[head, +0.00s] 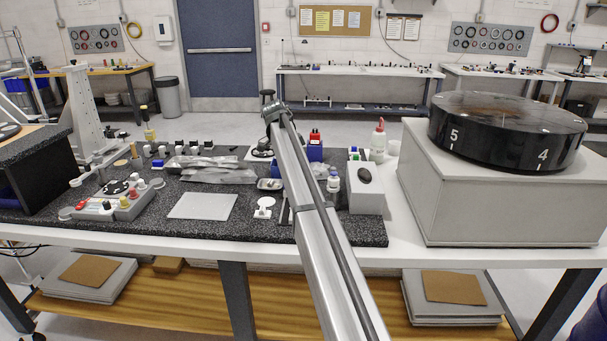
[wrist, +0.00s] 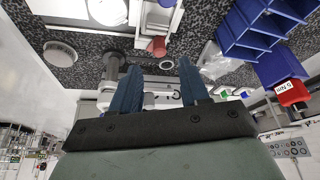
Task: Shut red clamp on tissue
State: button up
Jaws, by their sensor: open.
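In the head view, a light grey fixture (head: 118,210) with a dark round part on it stands at the left of the dark speckled mat. No tissue can be made out clearly. In the wrist view, my gripper (wrist: 159,64) has its two blue fingers apart, with nothing held between them. A reddish cylindrical piece (wrist: 157,46) shows beyond the fingertips, apart from them. My gripper cannot be made out in the head view.
A grey flat plate (head: 203,206) and clear plastic bags (head: 218,175) lie on the mat (head: 230,236). A large black drum (head: 507,130) on a grey box stands at the right.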

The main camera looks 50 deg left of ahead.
jog(key=v, duration=0.8)
jog(key=shift+r, duration=0.2)
jog(key=w+d+f+m+g, duration=0.1)
jog(key=w+d, duration=0.2)
jog(key=w, duration=0.3)
jog(key=w+d+g+y, duration=0.1)
jog(key=w+d, duration=0.2)
jog(key=w, duration=0.3)
jog(key=w+d+f+m+g, duration=0.1)
jog(key=w+d, duration=0.2)
jog(key=w, duration=0.3)
jog(key=s+a+r+n+g+y, duration=0.2)
jog(key=s+a+g+y, duration=0.1)
jog(key=s+a+g, duration=0.3)
jog(key=shift+t+h, duration=0.3)
jog(key=shift+t, duration=0.1)
jog(key=x, duration=0.4)
jog(key=d+x, duration=0.1)
jog(key=x, duration=0.4)
jog(key=s+x, duration=0.1)
jog(key=x, duration=0.4)
jog(key=shift+s+d+r, duration=0.1)
jog(key=shift+s+d, duration=0.05)
grip_shut()
